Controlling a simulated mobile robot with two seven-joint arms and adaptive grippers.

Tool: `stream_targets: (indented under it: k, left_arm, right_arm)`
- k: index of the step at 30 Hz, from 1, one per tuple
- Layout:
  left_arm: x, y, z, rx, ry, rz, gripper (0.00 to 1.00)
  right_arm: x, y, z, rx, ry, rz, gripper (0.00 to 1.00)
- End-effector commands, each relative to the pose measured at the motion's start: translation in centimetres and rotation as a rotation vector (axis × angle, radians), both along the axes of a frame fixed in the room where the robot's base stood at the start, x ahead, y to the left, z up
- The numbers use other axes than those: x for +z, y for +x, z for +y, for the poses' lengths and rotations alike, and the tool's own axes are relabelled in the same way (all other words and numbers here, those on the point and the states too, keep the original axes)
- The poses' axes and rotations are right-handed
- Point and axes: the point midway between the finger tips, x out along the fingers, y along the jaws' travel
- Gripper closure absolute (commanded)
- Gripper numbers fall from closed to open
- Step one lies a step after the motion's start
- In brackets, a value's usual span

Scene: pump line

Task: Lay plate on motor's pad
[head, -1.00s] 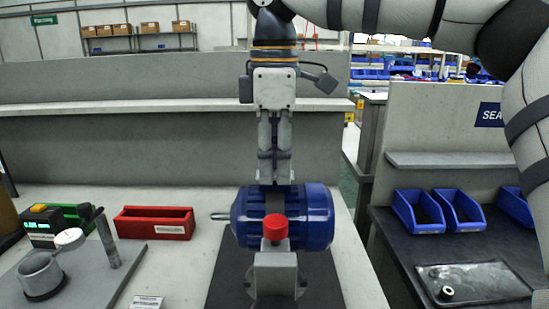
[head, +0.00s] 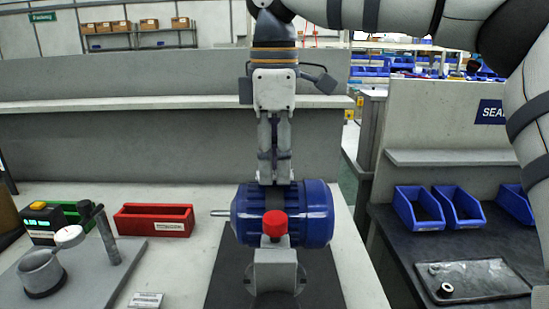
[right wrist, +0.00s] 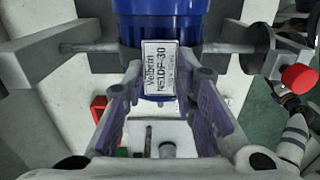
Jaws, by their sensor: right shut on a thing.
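The blue motor (head: 318,215) lies in a grey stand in the middle of the head view, its shaft pointing left. My right gripper (head: 274,182) points straight down at the motor's top. In the right wrist view, a white plate (right wrist: 158,68) with black print lies between the fingertips of my right gripper (right wrist: 160,88), in front of the blue motor (right wrist: 165,22). The gripper is shut on the plate. I cannot tell whether the plate touches the motor. The motor's pad is not clearly visible. My left gripper is not in view.
A red knob (head: 274,224) stands at the front of the motor. A red bin (head: 154,220) and a grey fixture with a ring (head: 42,272) are at the left. Blue bins (head: 418,208) and a black tray (head: 472,280) are on the right bench.

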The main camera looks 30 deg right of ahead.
Motion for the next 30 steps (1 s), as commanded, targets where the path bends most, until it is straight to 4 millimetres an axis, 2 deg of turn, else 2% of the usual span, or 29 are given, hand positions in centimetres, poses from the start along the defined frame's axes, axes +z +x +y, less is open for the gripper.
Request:
stream_targets:
  k: [8, 9, 12, 18, 19, 20, 21, 30]
  left_arm:
    - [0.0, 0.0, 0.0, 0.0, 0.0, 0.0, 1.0]
    - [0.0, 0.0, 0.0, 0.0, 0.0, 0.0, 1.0]
    - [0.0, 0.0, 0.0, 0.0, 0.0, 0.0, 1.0]
    - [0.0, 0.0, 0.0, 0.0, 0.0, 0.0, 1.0]
    - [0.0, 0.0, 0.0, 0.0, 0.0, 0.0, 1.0]
    - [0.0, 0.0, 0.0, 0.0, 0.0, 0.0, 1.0]
    - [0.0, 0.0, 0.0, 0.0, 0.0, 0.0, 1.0]
    - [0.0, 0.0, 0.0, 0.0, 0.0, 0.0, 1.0]
  right_arm:
    - [-0.2, 0.0, 0.01, 0.0, 0.0, -0.001, 0.85]
    - [-0.2, 0.0, 0.02, 0.0, 0.0, -0.001, 0.7]
    - [-0.2, 0.0, 0.01, 0.0, 0.0, -0.001, 0.51]
    - [-0.2, 0.0, 0.01, 0.0, 0.0, 0.0, 0.51]
    - [-0.2, 0.0, 0.01, 0.0, 0.0, 0.0, 0.48]
    - [-0.2, 0.0, 0.01, 0.0, 0.0, 0.0, 0.42]
    - [-0.2, 0.0, 0.01, 0.0, 0.0, 0.0, 0.41]
    - [0.04, 0.01, 0.0, 0.0, -0.001, -0.001, 0.41]
